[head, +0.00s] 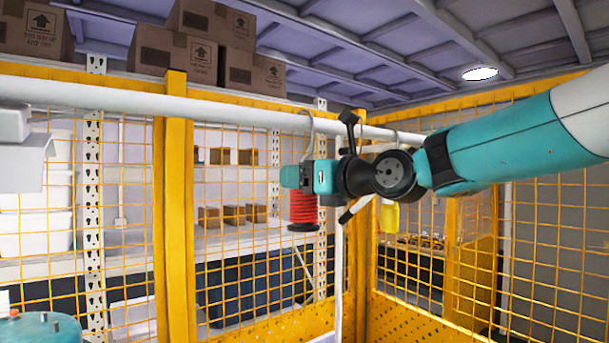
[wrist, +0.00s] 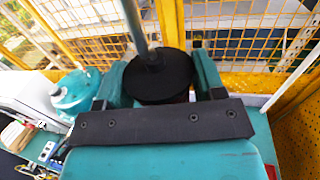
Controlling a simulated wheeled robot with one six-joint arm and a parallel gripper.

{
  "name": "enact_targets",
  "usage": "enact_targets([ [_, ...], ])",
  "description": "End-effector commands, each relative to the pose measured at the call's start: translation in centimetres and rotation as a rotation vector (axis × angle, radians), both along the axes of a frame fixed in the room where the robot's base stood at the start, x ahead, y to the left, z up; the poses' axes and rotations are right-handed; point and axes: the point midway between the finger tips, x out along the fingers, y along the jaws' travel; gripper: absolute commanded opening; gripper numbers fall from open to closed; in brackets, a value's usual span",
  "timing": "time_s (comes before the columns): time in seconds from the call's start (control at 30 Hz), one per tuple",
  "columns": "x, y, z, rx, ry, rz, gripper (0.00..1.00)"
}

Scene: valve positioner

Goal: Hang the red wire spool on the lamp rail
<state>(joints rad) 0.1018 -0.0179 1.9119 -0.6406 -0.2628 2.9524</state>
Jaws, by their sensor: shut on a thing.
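The red wire spool (head: 303,209) hangs below my gripper (head: 300,178) in the head view, upright, with a dark flange at its bottom. A grey hook (head: 311,127) rises from it and its curved top overlaps the white lamp rail (head: 230,115). I cannot tell whether the hook rests on the rail or is only in front of it. In the wrist view, the spool's black top flange (wrist: 160,78) and grey stem (wrist: 135,28) are between the teal fingers of my gripper (wrist: 158,88), which is shut on the spool.
A yellow item (head: 390,217) hangs to the right, below another hook (head: 392,137) at the rail. Yellow mesh fencing (head: 235,215) and a yellow post (head: 176,200) stand close by. Cardboard boxes (head: 180,55) sit above the rail at the left.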

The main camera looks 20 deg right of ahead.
Motion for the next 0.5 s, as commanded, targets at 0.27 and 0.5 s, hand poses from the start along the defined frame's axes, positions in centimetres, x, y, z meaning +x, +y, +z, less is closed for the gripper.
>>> enact_targets([
  [0.27, -0.01, 0.0, 0.01, 0.0, -0.002, 0.0, 0.35],
  [0.5, -0.01, 0.0, -0.02, 0.0, -0.001, 0.0, 0.93],
])
